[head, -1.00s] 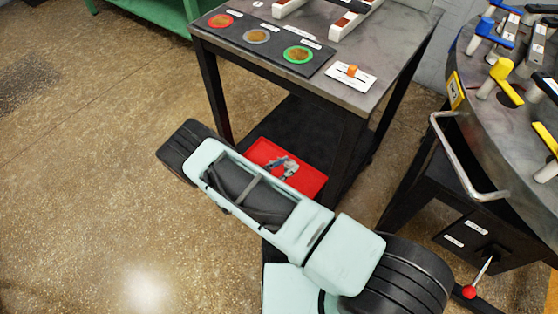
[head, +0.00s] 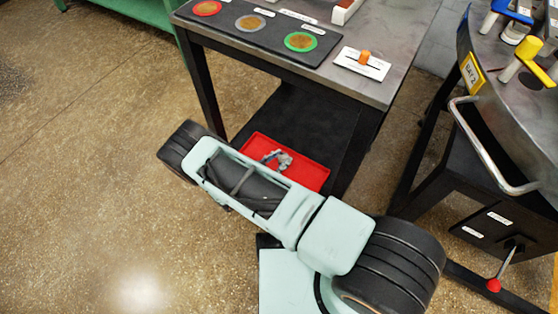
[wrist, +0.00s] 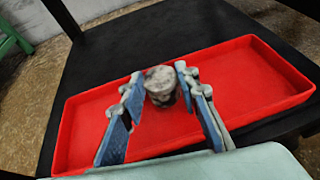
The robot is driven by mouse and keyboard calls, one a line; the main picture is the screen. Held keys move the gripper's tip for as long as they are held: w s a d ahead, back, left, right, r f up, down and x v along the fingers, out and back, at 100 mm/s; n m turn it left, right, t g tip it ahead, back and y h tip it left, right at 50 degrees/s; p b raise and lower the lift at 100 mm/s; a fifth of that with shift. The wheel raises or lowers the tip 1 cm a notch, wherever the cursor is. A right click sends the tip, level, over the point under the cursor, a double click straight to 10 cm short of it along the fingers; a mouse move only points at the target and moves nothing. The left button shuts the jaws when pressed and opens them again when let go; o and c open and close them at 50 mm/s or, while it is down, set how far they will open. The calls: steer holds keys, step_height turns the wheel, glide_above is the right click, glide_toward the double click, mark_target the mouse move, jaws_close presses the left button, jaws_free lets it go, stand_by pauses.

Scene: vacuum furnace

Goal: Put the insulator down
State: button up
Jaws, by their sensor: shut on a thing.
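The insulator (wrist: 162,86) is a small grey-white, dark-stained cylinder in the wrist view. My gripper (wrist: 159,73) is shut on it, with a blue-padded finger on either side. Both are over the red tray (wrist: 235,78); I cannot tell whether the insulator touches the tray floor. In the head view the red tray (head: 312,176) lies on the lower black shelf of the table, and my gripper (head: 278,158) shows above it. The insulator cannot be made out clearly there.
The table top (head: 385,85) overhangs the shelf, with a black table leg (head: 203,95) at left. On top are coloured discs and a white card with an orange piece (head: 365,57). A furnace bench with a metal handle (head: 490,150) stands at right. The tray's right side is clear.

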step_height(320, 180, down, 2)
steer(key=shift+f, duration=0.1)
steer(key=shift+s+f, duration=0.1)
steer(key=o, duration=1.2)
steer(key=p+v, duration=0.2)
steer(key=v, duration=1)
steer(key=shift+r+p, duration=0.2)
steer(key=shift+p, duration=0.2)
